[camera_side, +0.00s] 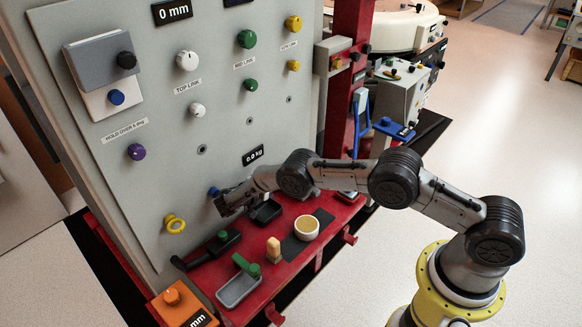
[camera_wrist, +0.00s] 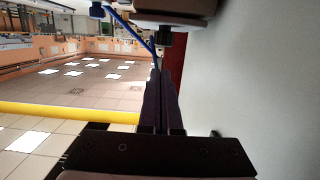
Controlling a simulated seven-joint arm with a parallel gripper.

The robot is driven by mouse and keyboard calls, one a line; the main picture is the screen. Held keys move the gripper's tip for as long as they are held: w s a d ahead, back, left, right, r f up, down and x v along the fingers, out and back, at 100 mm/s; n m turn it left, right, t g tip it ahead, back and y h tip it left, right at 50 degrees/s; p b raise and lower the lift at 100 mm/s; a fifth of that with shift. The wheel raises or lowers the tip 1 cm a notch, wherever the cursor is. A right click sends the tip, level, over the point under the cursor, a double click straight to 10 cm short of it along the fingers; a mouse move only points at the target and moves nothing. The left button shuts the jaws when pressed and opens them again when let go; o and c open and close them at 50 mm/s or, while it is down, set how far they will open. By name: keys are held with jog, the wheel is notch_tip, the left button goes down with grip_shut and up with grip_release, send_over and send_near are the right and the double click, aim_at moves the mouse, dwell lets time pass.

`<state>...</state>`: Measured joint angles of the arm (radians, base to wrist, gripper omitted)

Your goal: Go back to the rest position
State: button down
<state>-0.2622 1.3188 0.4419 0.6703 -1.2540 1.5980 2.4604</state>
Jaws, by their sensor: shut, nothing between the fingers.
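My gripper (camera_side: 222,208) is low in front of the grey panel (camera_side: 165,110), with the arm reaching in from the right. A blue knob (camera_side: 213,191) on the panel is right beside the fingers; I cannot tell whether they touch it. In the wrist view the two dark fingers (camera_wrist: 161,85) lie close together with nothing seen between them. The grey panel face (camera_wrist: 250,80) fills the right of that view, close to the fingers. No marker of a rest position shows.
Below my gripper a red shelf (camera_side: 262,292) carries a black tray (camera_side: 265,212), a cream bowl (camera_side: 306,227), a wooden piece (camera_side: 273,248) and a grey tray (camera_side: 238,290). A yellow ring (camera_side: 175,224) sticks out at left. Open floor (camera_side: 490,150) lies right.

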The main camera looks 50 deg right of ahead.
jog(key=a+f, duration=0.1)
jog(key=a, duration=0.3)
jog(key=s+d+r+n+y, duration=0.1)
jog(key=s+r+n+y, duration=0.25)
jog(key=r, duration=0.55)
jog(key=s+d+r+n+g+y, duration=0.1)
jog(key=s+r+n+y, duration=0.25)
jog(key=r, duration=0.55)
jog(key=s+d+r+n+y, duration=0.15)
jog(key=s+r+n, duration=0.25)
jog(key=r, duration=0.6)
jog(key=s+a+r+n+t+y, duration=0.1)
jog(key=s+r+n+y, duration=0.1)
jog(key=s+r, duration=0.35)
jog(key=s+a+r+n+t+y, duration=0.2)
jog(key=s, duration=0.6)
jog(key=s+a+n+t+y, duration=0.1)
jog(key=s, duration=0.6)
jog(key=s+a+f+n+t+y, duration=0.1)
jog(key=s+a+n+t+y, duration=0.1)
jog(key=s, duration=0.4)
jog(key=shift+s+a+f+t, duration=0.25)
jog(key=shift+s+a+t, duration=0.05)
jog(key=shift+s, duration=0.1)
